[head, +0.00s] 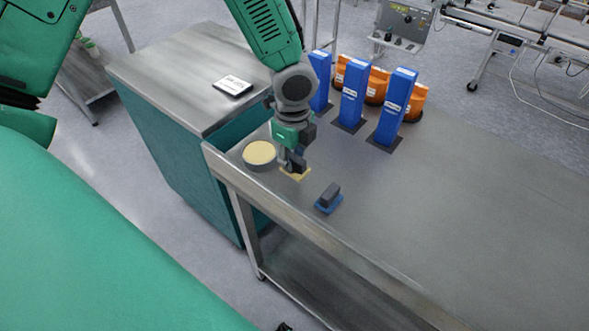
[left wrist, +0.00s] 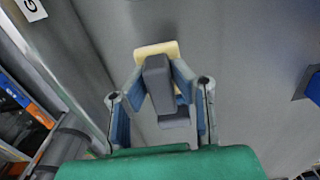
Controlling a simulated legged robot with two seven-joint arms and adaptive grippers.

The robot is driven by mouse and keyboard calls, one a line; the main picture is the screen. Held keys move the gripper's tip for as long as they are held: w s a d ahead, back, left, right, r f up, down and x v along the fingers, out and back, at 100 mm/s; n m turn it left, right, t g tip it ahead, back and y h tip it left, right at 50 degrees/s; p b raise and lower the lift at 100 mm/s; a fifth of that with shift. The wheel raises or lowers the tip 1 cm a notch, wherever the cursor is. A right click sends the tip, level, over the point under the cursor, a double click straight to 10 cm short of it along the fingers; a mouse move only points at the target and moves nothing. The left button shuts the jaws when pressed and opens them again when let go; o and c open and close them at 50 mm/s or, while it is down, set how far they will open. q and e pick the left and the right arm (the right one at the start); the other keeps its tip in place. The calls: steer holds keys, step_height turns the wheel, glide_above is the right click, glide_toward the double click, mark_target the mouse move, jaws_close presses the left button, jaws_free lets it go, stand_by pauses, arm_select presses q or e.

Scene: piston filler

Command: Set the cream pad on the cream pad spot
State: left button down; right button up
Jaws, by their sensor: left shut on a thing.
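The cream pad (head: 303,176) is a flat cream plate with a dark grey block-shaped grip on top. My left gripper (head: 293,163) comes down from above and is shut on that grip. In the left wrist view the cream pad (left wrist: 158,48) shows beyond the dark grip, between the fingers of my left gripper (left wrist: 160,88). The pad is at or just above the steel table; I cannot tell whether it touches. My right gripper is not in view.
A round grey tin with a cream top (head: 259,153) stands just left of the pad. A blue pad with a dark grip (head: 328,199) lies to the right. Several blue boxes (head: 353,95) and orange bins (head: 377,86) stand behind. The steel table (head: 450,190) is clear at right.

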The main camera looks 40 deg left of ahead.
mark_target(292, 155)
arm_select(q)
step_height(292, 155, down, 4)
steer(key=shift+w+a+r, duration=0.1)
steer(key=shift+a+r, duration=0.05)
steer(key=shift+r, duration=0.1)
steer(key=shift+a+f, duration=0.15)
steer(key=shift+f, duration=0.05)
steer(key=c, duration=1.4)
jaws_free()
steer(key=shift+d, duration=0.2)
step_height(292, 155, up, 12)
steer(key=shift+r+p, duration=0.1)
steer(key=shift+p, duration=0.35)
